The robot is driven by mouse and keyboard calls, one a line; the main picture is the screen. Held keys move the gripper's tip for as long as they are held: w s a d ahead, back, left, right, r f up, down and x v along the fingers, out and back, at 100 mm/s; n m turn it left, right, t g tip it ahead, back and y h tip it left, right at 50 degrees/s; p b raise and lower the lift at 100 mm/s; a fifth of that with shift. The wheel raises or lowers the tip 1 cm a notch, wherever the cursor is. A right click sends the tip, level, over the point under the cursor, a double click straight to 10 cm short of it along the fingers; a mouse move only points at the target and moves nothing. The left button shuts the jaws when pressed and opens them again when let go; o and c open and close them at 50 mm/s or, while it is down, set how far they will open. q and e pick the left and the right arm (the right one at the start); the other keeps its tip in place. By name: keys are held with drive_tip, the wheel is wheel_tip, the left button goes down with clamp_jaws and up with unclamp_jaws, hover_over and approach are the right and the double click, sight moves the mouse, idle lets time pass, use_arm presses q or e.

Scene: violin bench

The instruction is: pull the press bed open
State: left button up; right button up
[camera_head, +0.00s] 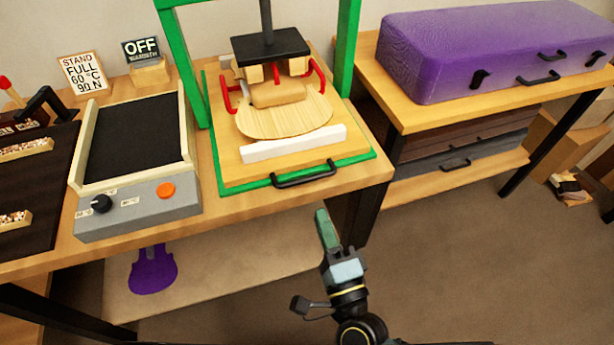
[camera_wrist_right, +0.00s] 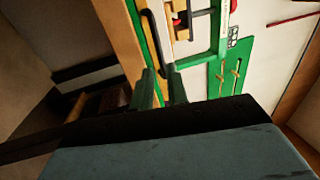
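The green-framed press stands on the wooden bench. Its wooden press bed (camera_head: 236,176) has a green edge and a black bar handle (camera_head: 304,175) at the front. A pale violin plate (camera_head: 285,118) with red clamps lies on the bed under the black press head (camera_head: 270,46). My right gripper (camera_head: 322,216) is in front of and below the handle, apart from it and holding nothing. In the right wrist view, the two green fingers of the right gripper (camera_wrist_right: 162,84) show a gap between them, with the dark handle (camera_wrist_right: 154,36) beyond the tips. My left gripper is not in view.
A grey heater box (camera_head: 150,207) with an orange button stands left of the press. An OFF sign (camera_head: 142,50) is behind it. A purple case (camera_head: 490,50) lies on the right-hand table. The floor in front of the bench is clear around my right arm.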

sight(307, 178)
drive_tip(key=x, duration=1)
drive_tip(key=shift+c, duration=0.3)
clamp_jaws()
